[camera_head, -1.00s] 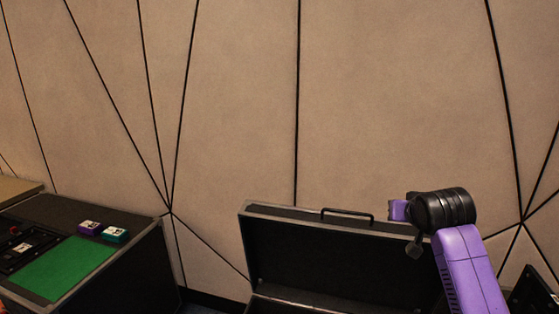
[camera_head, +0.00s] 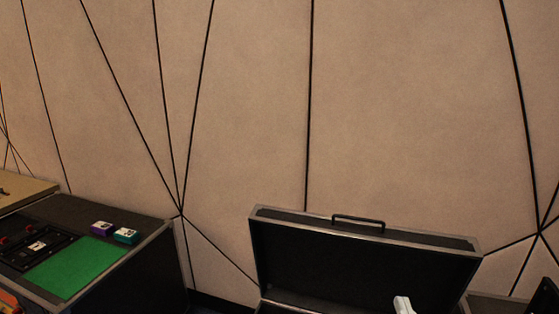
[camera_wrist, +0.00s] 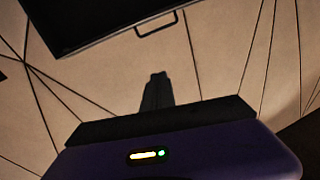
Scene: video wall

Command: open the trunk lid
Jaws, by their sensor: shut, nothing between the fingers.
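The black trunk lid (camera_head: 365,262) stands raised, nearly upright, in front of the panelled wall. A dark handle (camera_head: 358,221) is on its top edge. The trunk's body below is mostly cut off by the picture's bottom edge. In the wrist view the lid (camera_wrist: 90,20) shows upper left, with its handle (camera_wrist: 160,25) at the top. My gripper (camera_wrist: 157,78) is dark and shut, with nothing in it. It points at the wall and is apart from the lid in the picture. In the head view only a small pale piece, perhaps part of my arm, shows before the lid.
A black case (camera_head: 150,254) with a green mat (camera_head: 76,266) stands at left. A purple box (camera_head: 102,227) and a teal box (camera_head: 126,235) lie on it. Another dark case edge (camera_head: 545,298) is at lower right. The wall (camera_head: 410,110) closes off the back.

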